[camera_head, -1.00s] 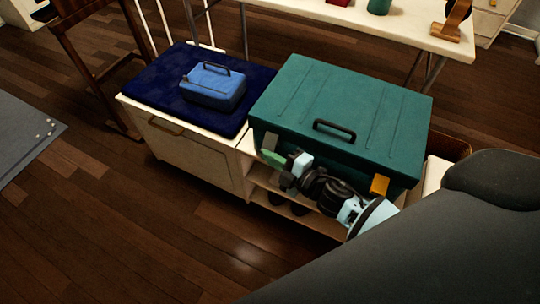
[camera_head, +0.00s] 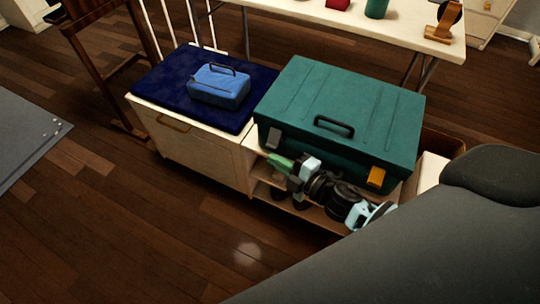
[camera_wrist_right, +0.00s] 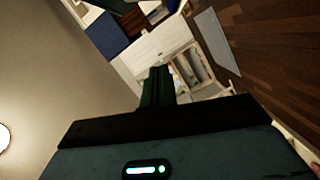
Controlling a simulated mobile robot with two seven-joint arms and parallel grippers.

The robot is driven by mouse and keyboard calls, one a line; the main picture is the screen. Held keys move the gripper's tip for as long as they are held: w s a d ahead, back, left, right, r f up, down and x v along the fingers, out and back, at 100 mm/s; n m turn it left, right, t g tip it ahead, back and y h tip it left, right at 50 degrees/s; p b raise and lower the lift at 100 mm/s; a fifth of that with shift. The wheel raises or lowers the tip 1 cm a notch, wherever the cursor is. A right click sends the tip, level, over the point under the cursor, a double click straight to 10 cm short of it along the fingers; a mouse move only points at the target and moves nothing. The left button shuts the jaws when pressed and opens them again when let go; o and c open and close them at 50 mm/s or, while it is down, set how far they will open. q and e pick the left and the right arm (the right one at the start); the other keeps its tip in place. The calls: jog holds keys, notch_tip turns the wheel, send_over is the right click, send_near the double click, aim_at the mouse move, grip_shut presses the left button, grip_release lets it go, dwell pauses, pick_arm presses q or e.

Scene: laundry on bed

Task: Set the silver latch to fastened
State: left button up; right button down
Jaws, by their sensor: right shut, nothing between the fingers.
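A teal toolbox (camera_head: 345,105) with a closed lid and black handle stands on a light cabinet. The silver latch (camera_head: 273,138) is a small grey plate at the left of its front face. It appears to lie against the front, but I cannot tell whether it is fastened. An orange latch (camera_head: 376,178) sits at the right of the same face. My right gripper (camera_head: 279,162) is just below and in front of the silver latch, apparently apart from it. In the wrist view its fingers (camera_wrist_right: 157,85) are together and empty. My left gripper is not in view.
A blue case (camera_head: 219,86) rests on a dark blue cloth (camera_head: 160,77) left of the toolbox. Open shelves (camera_head: 300,208) are below the toolbox, behind my right arm. A white table (camera_head: 400,30) stands behind. The wooden floor in front is clear.

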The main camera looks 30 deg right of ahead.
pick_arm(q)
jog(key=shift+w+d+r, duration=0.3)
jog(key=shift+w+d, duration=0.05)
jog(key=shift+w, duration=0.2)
pick_arm(e)
jog(key=v, duration=0.7)
jog(key=shift+d, duration=0.3)
jog(key=shift+w+r, duration=0.1)
jog(key=shift+r, duration=0.05)
